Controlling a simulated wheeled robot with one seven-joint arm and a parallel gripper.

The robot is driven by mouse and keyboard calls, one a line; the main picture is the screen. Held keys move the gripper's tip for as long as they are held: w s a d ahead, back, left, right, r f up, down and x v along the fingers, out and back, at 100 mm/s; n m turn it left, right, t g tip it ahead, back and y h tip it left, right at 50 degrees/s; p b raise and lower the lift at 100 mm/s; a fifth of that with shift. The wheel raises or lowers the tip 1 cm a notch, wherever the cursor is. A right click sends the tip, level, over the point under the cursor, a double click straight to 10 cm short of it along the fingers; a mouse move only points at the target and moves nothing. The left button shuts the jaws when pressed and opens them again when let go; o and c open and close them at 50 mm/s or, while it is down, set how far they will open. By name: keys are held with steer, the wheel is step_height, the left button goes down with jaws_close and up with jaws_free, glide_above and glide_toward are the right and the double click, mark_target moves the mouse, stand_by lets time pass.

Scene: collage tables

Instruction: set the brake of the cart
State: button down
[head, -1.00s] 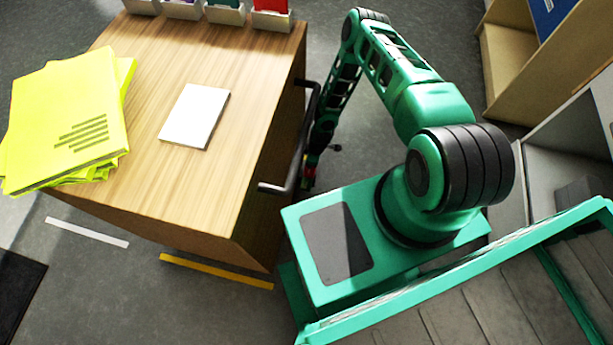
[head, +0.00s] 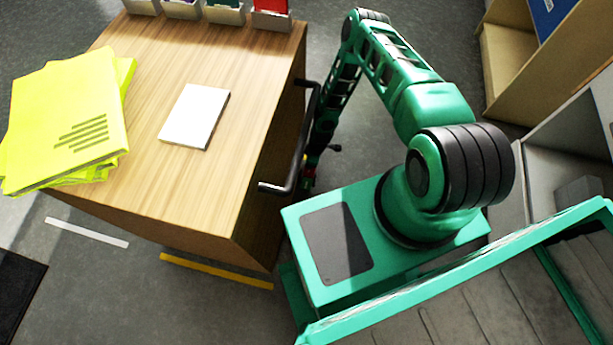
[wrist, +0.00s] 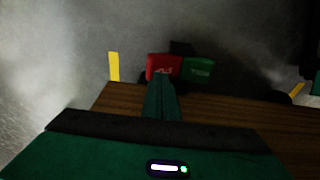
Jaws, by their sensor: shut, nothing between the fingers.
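The cart (head: 255,75) has a wood top and a black push handle (head: 310,125) on its right side. In the wrist view, low on the cart, are a red pedal (wrist: 164,62) and a green pedal (wrist: 198,69) side by side. Their small lettering is unreadable. My gripper (wrist: 160,78) is shut and empty, its fingertips overlapping the lower edge of the red pedal in the picture. I cannot tell whether they touch it. In the head view my arm reaches down beside the handle, and the gripper is mostly hidden there.
Yellow-green folders (head: 65,120), a white booklet (head: 195,115) and several small bins (head: 225,14) sit on the cart top. Yellow tape (head: 215,271) and white tape (head: 87,232) mark the floor. A shelf (head: 510,65) stands at the right. Floor shows between the cart and shelf.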

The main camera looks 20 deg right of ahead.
steer(key=shift+f, duration=1.2)
stand_by(1.1)
steer(key=shift+r, duration=3.55)
